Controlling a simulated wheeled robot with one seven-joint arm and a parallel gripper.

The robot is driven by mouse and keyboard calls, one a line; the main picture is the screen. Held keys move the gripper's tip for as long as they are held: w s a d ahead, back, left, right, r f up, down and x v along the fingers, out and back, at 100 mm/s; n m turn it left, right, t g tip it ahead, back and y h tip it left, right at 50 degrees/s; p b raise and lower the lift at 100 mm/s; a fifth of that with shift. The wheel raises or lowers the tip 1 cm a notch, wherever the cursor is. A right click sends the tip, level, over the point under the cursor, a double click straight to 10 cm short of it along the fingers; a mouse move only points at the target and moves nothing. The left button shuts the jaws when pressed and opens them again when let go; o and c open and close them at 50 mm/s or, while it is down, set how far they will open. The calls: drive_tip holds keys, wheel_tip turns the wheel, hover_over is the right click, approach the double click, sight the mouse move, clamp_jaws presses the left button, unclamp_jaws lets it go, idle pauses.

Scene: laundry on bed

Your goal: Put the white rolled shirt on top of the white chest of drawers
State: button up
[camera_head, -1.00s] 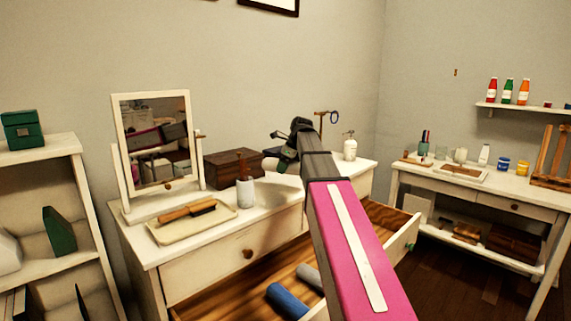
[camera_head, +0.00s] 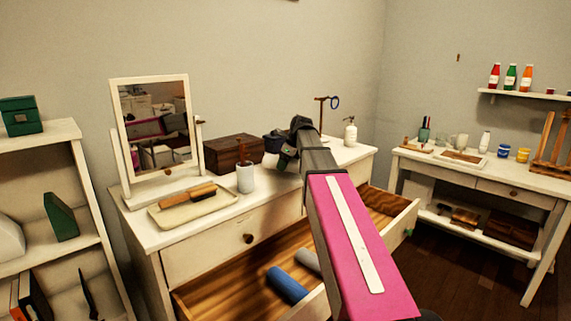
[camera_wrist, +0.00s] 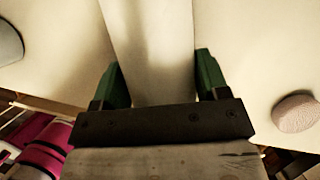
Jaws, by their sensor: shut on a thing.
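My gripper (camera_wrist: 155,85) has its green fingers on either side of a white roll, the white rolled shirt (camera_wrist: 152,45), and is shut on it. In the head view my gripper (camera_head: 281,157) is over the top of the white chest of drawers (camera_head: 270,205), behind its open drawer. The shirt is mostly hidden there by my arm; a small pale part shows beside the gripper. The wrist view shows pale surface on both sides of the roll. I cannot tell whether the shirt touches the chest top.
On the chest top stand a mirror (camera_head: 155,125), a tray with brushes (camera_head: 190,207), a cup (camera_head: 245,178), a brown box (camera_head: 232,155) and a pump bottle (camera_head: 350,132). A blue roll (camera_head: 287,285) and a grey roll (camera_head: 307,260) lie in the open drawer.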

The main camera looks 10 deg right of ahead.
drive_tip(key=shift+f, duration=0.55)
drive_tip(key=o, duration=1.1)
drive_tip(key=v, duration=1)
drive_tip(key=shift+s+d+r, duration=0.15)
drive_tip(key=shift+r, duration=0.2)
